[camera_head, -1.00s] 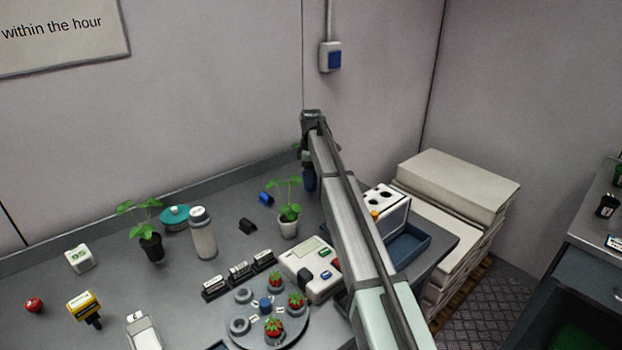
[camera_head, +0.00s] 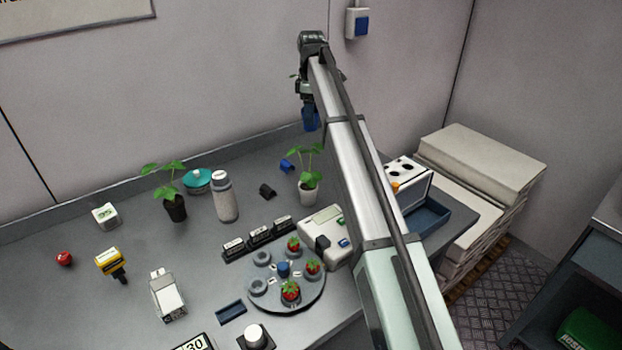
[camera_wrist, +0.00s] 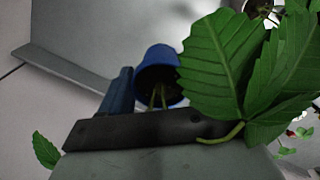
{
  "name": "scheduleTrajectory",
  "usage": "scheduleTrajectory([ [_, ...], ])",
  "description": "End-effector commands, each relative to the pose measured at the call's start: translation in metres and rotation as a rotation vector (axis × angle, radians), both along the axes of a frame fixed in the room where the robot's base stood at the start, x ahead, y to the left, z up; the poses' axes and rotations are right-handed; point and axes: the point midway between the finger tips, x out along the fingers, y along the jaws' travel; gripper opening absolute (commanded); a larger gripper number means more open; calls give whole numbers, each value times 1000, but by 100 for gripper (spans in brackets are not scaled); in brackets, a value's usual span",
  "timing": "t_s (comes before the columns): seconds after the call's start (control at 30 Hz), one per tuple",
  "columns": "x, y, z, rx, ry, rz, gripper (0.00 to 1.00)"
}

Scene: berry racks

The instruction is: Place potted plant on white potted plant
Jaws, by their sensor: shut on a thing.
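My gripper (camera_head: 307,100) is shut on a plant in a blue pot (camera_head: 311,120) and holds it in the air near the back wall. In the wrist view, the blue pot (camera_wrist: 158,72) shows beside a dark finger, with thin stems at its mouth and large green leaves (camera_wrist: 222,62) at right. The leaves hide part of the gripper. The white potted plant (camera_head: 308,194) stands upright on the table below the held pot, apart from it. A plant in a black pot (camera_head: 175,208) stands farther left.
A round rack (camera_head: 320,290) with several strawberries and a white device (camera_head: 328,222) are in front of the white pot. A bottle (camera_head: 225,200) stands left. A white holed box (camera_head: 405,182) is right.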

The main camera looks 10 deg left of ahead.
Motion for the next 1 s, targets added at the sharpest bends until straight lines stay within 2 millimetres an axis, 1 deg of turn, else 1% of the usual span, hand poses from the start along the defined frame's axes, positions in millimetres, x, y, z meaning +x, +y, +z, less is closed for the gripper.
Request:
scheduleTrajectory([
  [0.03, -28, 4, 8, 1, -2, 15, 30],
  [0.07, -41, 6, 11, 1, -2, 23, 30],
  [0.1, -58, 8, 17, 1, -3, 33, 30],
  [0.2, -96, 6, 24, 0, -2, 42, 30],
  [0.3, -128, -1, 27, 0, -1, 35, 30],
  [0.4, -151, -11, 25, 0, -1, 13, 30],
  [0.5, -169, -19, 20, 0, -1, -15, 30],
  [0.6, -177, -23, 19, 0, -1, -59, 30],
  [0.67, -177, -23, 20, -1, -1, -81, 30],
  [0.77, -177, -23, 15, -1, 0, -98, 30],
  [0.87, -177, -23, 4, -2, 1, -102, 30],
  [1.0, -178, -23, -19, -2, 1, -101, 30],
])
